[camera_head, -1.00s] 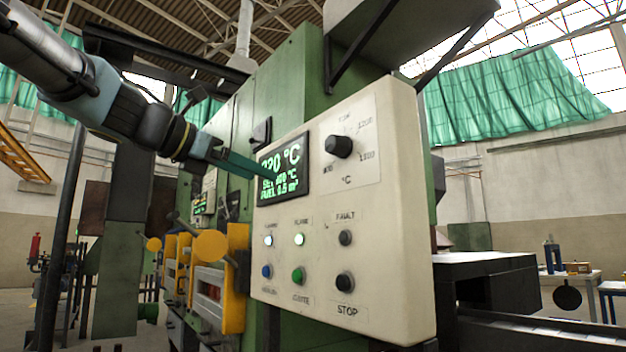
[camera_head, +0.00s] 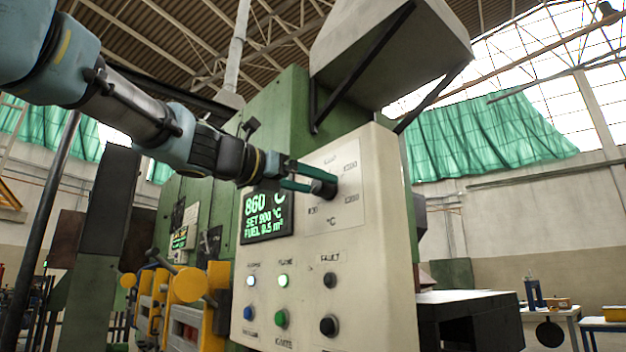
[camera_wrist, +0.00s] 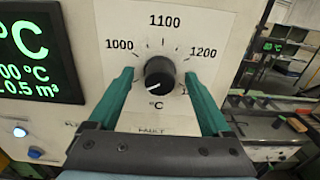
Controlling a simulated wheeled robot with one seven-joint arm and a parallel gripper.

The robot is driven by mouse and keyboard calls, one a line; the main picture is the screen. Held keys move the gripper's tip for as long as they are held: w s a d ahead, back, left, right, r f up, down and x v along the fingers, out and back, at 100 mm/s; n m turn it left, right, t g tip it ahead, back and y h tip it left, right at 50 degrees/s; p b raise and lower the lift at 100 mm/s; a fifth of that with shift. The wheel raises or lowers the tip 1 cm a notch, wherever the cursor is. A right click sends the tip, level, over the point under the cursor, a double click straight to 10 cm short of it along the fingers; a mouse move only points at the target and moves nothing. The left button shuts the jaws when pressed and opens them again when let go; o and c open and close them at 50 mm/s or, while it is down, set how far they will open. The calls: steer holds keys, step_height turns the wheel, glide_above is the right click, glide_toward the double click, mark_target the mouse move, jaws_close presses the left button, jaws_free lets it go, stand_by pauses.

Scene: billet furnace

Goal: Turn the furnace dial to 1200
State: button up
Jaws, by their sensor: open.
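The dial (camera_head: 325,188) is a round black knob on the upper right of the cream control panel (camera_head: 355,262). In the wrist view the dial (camera_wrist: 160,72) has a white mark pointing to the lower left, below the 1000 label. The labels 1000, 1100 and 1200 run around it, and a lower right label is mostly hidden by a finger. My gripper (camera_wrist: 159,77) is open, with one green finger on each side of the dial and gaps between. In the head view my gripper (camera_head: 311,179) reaches the dial from the left.
The display (camera_head: 267,214) left of the dial reads 860 °C, SET 900 °C and FUEL 0.5 m³. Lamps and buttons, including a green button (camera_head: 281,319), sit lower on the panel. Yellow fittings (camera_head: 190,285) stick out at left. A grey hood (camera_head: 385,50) overhangs above.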

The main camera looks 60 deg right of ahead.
steer(key=shift+d, duration=0.2)
jaws_close()
stand_by(0.6)
